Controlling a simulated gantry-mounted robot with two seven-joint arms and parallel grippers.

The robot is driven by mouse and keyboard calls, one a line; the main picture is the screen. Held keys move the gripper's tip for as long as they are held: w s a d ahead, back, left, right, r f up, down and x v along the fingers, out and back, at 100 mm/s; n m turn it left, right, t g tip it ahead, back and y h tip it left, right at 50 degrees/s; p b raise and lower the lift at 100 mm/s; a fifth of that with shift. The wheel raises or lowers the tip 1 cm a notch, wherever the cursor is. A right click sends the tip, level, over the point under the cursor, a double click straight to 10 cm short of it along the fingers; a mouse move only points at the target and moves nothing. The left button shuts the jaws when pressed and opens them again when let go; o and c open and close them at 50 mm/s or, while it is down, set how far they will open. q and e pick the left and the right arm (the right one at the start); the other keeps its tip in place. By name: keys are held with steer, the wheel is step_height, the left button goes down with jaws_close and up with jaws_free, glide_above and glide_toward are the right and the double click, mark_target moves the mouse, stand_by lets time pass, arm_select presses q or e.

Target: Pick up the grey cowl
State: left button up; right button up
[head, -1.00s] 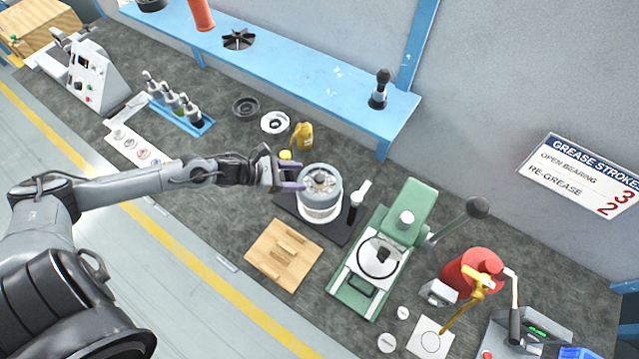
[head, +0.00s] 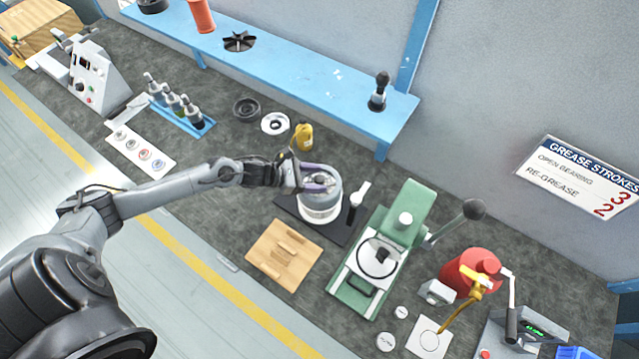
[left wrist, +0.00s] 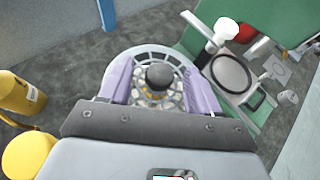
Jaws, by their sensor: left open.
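The grey cowl (head: 334,197) is a round grey cap on top of a pale cylindrical housing, on a dark mat (head: 288,206) in the middle of the bench. In the left wrist view its ringed top (left wrist: 150,53) shows slots and a dark round knob at the centre. My left gripper (head: 320,179) is open, with its purple fingers over the cowl. In the left wrist view the gripper (left wrist: 160,68) has one finger on each side of the cowl's top. I cannot tell whether the fingers touch it. My right gripper is out of view.
A green press (head: 352,286) stands to the right and a wooden block (head: 268,262) in front. A yellow bottle (head: 302,137) stands behind the arm, also close by in the left wrist view (left wrist: 20,95). A blue shelf (head: 290,78) runs along the wall.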

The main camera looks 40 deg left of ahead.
arm_select(q)
steer(key=c, duration=1.1)
jaws_close()
steer(key=shift+r, duration=0.15)
